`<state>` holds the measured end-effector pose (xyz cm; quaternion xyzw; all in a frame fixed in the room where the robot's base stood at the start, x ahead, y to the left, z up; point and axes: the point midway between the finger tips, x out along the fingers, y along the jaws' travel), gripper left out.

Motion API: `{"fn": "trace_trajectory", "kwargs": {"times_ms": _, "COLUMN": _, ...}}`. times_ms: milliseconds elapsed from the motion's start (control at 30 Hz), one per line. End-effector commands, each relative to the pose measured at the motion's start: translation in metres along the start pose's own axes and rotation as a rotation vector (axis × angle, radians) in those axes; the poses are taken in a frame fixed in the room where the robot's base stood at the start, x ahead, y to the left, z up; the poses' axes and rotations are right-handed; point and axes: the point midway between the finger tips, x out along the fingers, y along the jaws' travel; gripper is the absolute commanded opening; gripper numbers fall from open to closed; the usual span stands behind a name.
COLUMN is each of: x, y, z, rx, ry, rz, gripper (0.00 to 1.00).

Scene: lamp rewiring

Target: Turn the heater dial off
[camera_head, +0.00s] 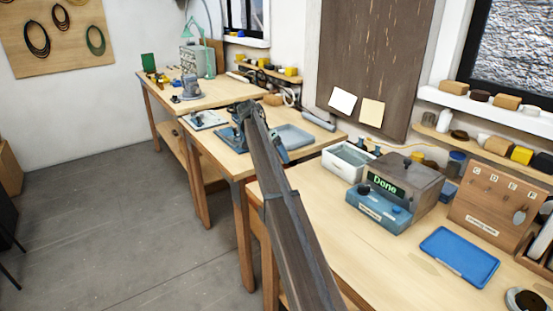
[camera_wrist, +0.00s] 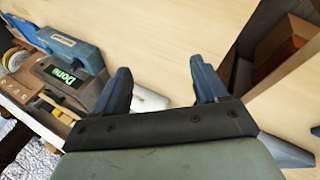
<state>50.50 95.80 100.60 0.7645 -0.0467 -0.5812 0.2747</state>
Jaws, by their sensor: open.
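A blue and grey-brown machine (camera_head: 393,208) with a lit green "Done" display (camera_head: 386,185) stands on the near worktable. Small dark knobs show on its blue front ledge. I cannot read its label or tell whether one of the knobs is the heater dial, nor its setting. In the wrist view the same machine (camera_wrist: 77,48) lies at the left, apart from my gripper. My gripper (camera_wrist: 165,85) shows two spread blue fingers with nothing between them, above pale wood. In the head view my arm crosses the middle, and the gripper is hard to pick out there.
Shelves with small blocks run along the wall. Bare tabletop (camera_head: 330,205) lies left of the machine.

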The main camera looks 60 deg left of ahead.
Motion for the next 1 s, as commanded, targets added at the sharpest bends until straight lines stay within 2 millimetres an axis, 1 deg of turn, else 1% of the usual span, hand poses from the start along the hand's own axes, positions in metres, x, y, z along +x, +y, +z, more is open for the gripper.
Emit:
{"fn": "trace_trajectory", "kwargs": {"times_ms": 100, "x": 0.0, "y": 0.0, "z": 0.0, "rx": 0.0, "ry": 0.0, "rz": 0.0, "gripper": 0.72}}
{"fn": "trace_trajectory", "kwargs": {"times_ms": 133, "x": 0.0, "y": 0.0, "z": 0.0, "rx": 0.0, "ry": 0.0, "rz": 0.0, "gripper": 0.7}}
{"fn": "trace_trajectory", "kwargs": {"times_ms": 333, "x": 0.001, "y": 0.001, "z": -0.002, "rx": 0.002, "ry": -0.001, "rz": 0.0, "gripper": 0.51}}
{"fn": "trace_trajectory", "kwargs": {"times_ms": 433, "x": 0.009, "y": 0.012, "z": -0.013, "rx": 0.016, "ry": -0.009, "rz": 0.003, "gripper": 0.42}}
{"fn": "trace_trajectory", "kwargs": {"times_ms": 467, "x": 0.013, "y": 0.018, "z": -0.02, "rx": 0.025, "ry": -0.013, "rz": 0.004, "gripper": 0.41}}
{"fn": "trace_trajectory", "kwargs": {"times_ms": 567, "x": 0.026, "y": 0.053, "z": -0.051, "rx": 0.067, "ry": -0.028, "rz": 0.005, "gripper": 0.41}}
{"fn": "trace_trajectory", "kwargs": {"times_ms": 600, "x": 0.031, "y": 0.072, "z": -0.065, "rx": 0.09, "ry": -0.035, "rz": 0.004, "gripper": 0.41}}
{"fn": "trace_trajectory", "kwargs": {"times_ms": 667, "x": 0.039, "y": 0.107, "z": -0.087, "rx": 0.128, "ry": -0.044, "rz": 0.001, "gripper": 0.41}}
{"fn": "trace_trajectory", "kwargs": {"times_ms": 700, "x": 0.044, "y": 0.132, "z": -0.099, "rx": 0.153, "ry": -0.05, "rz": -0.001, "gripper": 0.41}}
{"fn": "trace_trajectory", "kwargs": {"times_ms": 767, "x": 0.052, "y": 0.167, "z": -0.113, "rx": 0.188, "ry": -0.058, "rz": -0.004, "gripper": 0.41}}
{"fn": "trace_trajectory", "kwargs": {"times_ms": 800, "x": 0.056, "y": 0.188, "z": -0.12, "rx": 0.208, "ry": -0.063, "rz": -0.009, "gripper": 0.41}}
{"fn": "trace_trajectory", "kwargs": {"times_ms": 900, "x": 0.065, "y": 0.232, "z": -0.131, "rx": 0.247, "ry": -0.08, "rz": -0.028, "gripper": 0.41}}
{"fn": "trace_trajectory", "kwargs": {"times_ms": 1000, "x": 0.072, "y": 0.269, "z": -0.136, "rx": 0.276, "ry": -0.098, "rz": -0.055, "gripper": 0.41}}
